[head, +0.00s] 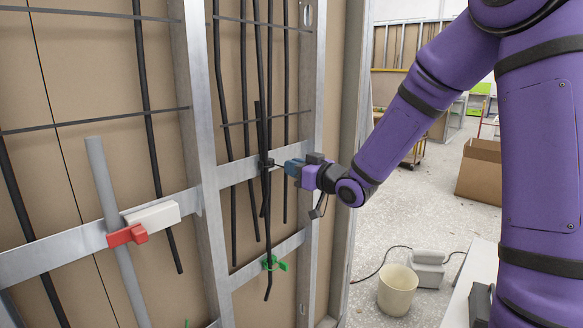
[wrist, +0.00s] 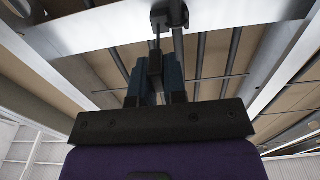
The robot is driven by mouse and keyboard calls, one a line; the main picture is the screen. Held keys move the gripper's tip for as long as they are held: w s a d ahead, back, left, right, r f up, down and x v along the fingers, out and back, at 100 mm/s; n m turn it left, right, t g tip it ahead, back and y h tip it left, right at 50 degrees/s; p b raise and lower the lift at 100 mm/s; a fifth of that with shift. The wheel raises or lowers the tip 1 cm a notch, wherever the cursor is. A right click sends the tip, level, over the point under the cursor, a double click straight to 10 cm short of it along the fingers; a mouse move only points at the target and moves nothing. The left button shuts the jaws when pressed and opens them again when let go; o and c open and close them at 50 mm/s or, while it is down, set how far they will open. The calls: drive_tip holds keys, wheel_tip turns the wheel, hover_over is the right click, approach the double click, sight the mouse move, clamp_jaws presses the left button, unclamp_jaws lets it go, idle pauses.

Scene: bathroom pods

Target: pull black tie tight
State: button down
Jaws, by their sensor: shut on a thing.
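The black tie (head: 267,163) sits around a black pipe at the upper metal rail, with its dark head against the pipe. My gripper (head: 288,167) is level with it, just to its right. In the wrist view my gripper (wrist: 155,85) has its two blue fingers shut on the dark tail of the black tie (wrist: 155,63). The thin tail runs up from the fingers toward the dark block on the pipe at the rail. Whether the loop is snug on the pipe cannot be told.
A green tie (head: 273,263) is on the lower rail. A red and white clamp (head: 127,235) holds a grey pipe (head: 103,185) at left. Several black pipes hang in the metal frame. A beige bucket (head: 397,290) and cardboard box (head: 479,172) stand on the floor at right.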

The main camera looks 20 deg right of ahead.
drive_tip(key=c, duration=1.2)
unclamp_jaws()
drive_tip(key=shift+s, duration=0.1)
drive_tip(key=shift+o, duration=0.2)
drive_tip(key=v, duration=1.1)
